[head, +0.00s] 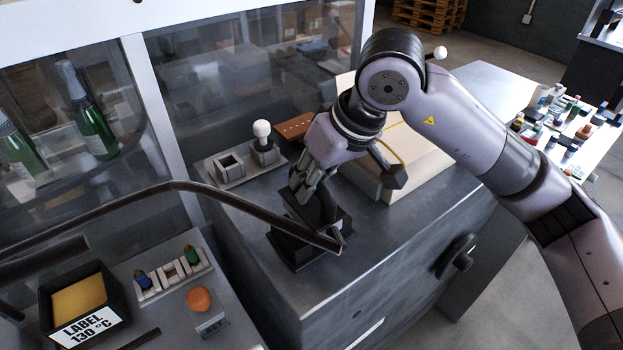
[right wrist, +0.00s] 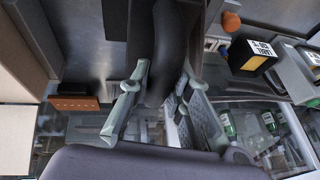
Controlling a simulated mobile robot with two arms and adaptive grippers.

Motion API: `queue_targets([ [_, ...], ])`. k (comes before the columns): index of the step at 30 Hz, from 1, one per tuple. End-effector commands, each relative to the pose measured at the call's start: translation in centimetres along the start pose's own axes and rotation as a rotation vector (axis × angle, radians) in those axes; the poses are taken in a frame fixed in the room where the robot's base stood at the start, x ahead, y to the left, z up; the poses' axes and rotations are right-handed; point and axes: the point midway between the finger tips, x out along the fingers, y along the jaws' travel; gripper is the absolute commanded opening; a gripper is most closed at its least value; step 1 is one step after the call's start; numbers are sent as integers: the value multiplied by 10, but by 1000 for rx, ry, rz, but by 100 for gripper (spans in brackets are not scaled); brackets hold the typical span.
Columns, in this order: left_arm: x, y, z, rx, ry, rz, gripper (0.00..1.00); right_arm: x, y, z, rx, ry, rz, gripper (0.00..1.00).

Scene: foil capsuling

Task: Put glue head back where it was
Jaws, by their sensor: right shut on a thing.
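My right gripper (head: 312,188) points down over the grey machine top and is shut on a dark rounded part. This part (right wrist: 165,45) shows between the fingers in the right wrist view; whether it is the glue head is not clear. In the head view it stands at a dark block-shaped base (head: 290,254), and the gripper hides much of the contact. A grey two-socket holder (head: 228,182) stands behind and left of the gripper. Its left socket (head: 231,166) looks empty; its right one holds a white-knobbed piece (head: 262,138). My left gripper is not in view.
A dark bent bar (head: 180,187) crosses in front of the base. A brown perforated block (head: 294,127) and a beige box (head: 420,165) lie behind the gripper. A black label box (head: 82,305) and an orange knob (head: 199,299) are at lower left. The machine top right of the base is clear.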

Motion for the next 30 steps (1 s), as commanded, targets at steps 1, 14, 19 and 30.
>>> queue_targets([
  [1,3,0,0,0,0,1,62,1,0,0,0,4,0,0],
  [14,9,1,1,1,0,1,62,5,1,2,0,0,0,27],
  [19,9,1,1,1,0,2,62,5,1,2,0,0,0,39],
  [30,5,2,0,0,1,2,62,2,0,1,0,0,0,39],
])
